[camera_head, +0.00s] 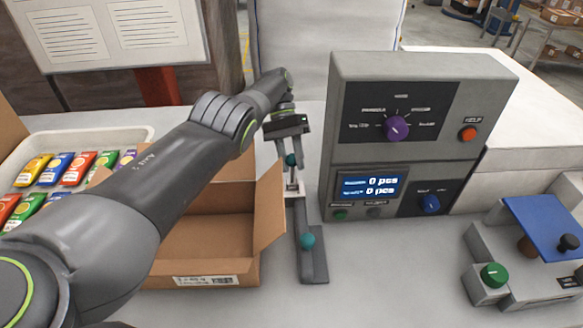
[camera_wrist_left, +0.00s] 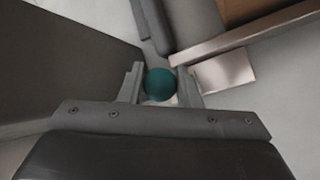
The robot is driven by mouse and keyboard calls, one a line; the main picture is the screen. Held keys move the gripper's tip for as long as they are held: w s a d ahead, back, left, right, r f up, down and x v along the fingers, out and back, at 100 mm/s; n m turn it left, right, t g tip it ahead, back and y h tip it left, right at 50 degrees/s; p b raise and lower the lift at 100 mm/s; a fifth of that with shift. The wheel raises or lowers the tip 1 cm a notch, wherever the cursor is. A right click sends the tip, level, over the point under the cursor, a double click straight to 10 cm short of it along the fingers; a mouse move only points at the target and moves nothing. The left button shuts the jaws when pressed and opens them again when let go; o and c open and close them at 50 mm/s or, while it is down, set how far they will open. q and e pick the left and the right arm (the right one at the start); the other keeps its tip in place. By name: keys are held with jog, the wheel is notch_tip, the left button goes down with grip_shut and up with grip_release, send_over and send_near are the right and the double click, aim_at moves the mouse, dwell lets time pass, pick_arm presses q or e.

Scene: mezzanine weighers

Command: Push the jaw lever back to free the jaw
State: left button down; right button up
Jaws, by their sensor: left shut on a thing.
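My left gripper (camera_head: 291,165) reaches down between the open box and the grey control unit. It is shut on a teal ball knob (camera_head: 291,160). In the left wrist view the knob (camera_wrist_left: 160,84) sits between the two fingers. Below it stands a small pale block on a dark grey bar (camera_head: 306,268) lying on the counter. A second teal ball (camera_head: 307,241) is on the nearer part of that bar, clear of the gripper. I cannot tell for certain which knob belongs to the jaw lever. The jaw itself is not clearly visible. My right gripper is not in view.
An open cardboard box (camera_head: 200,255) stands close on the left, its flap near the bar. The grey control unit (camera_head: 420,70) stands close on the right. A white tray (camera_head: 75,146) of coloured packets is at the left. A blue-topped device (camera_head: 545,225) is at the right.

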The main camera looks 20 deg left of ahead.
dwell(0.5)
pick_arm(q)
jog(key=c, duration=1.1)
grip_release()
jog(key=shift+w, duration=0.1)
jog(key=shift+r, duration=0.1)
notch_tip(320, 180, up, 10)
jog(key=p, duration=0.9)
jog(key=shift+p, duration=0.35)
